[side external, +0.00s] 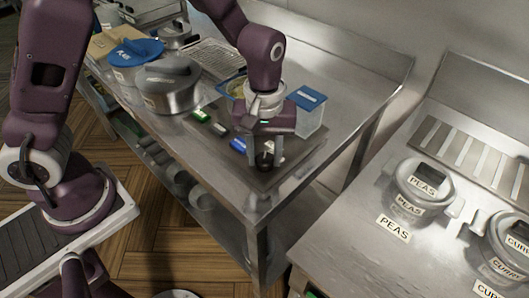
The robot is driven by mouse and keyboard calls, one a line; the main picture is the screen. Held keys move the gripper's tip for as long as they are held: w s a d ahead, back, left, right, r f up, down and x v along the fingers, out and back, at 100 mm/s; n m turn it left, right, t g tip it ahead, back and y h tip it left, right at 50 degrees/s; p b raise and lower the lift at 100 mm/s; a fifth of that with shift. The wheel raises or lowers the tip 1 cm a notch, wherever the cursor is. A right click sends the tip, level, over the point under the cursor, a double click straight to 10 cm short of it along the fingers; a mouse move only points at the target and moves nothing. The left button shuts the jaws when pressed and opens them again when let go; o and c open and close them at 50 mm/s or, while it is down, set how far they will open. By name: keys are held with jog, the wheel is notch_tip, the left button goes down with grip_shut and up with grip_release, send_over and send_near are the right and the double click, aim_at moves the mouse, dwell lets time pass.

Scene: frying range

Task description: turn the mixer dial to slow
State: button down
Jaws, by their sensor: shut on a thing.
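A dark flat panel (291,163) lies on the near end of the steel table. A black round knob (264,160), which looks like the mixer dial, stands on it near its front corner. My gripper (265,150) points down over the panel, with its fingers on either side of the knob, shut on it.
A clear container with a blue lid (309,112) stands close behind my gripper, on the right. A lidded steel pot (168,87) and a blue-lidded pot (135,52) stand to the left. A separate counter at right holds a pot labelled PEAS (421,190).

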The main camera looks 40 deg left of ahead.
aim_at(264, 158)
jog(key=shift+n, duration=0.5)
jog(key=c, duration=0.9)
grip_release()
jog(key=shift+r, duration=0.1)
notch_tip(264, 158, up, 6)
jog(key=shift+r, duration=0.45)
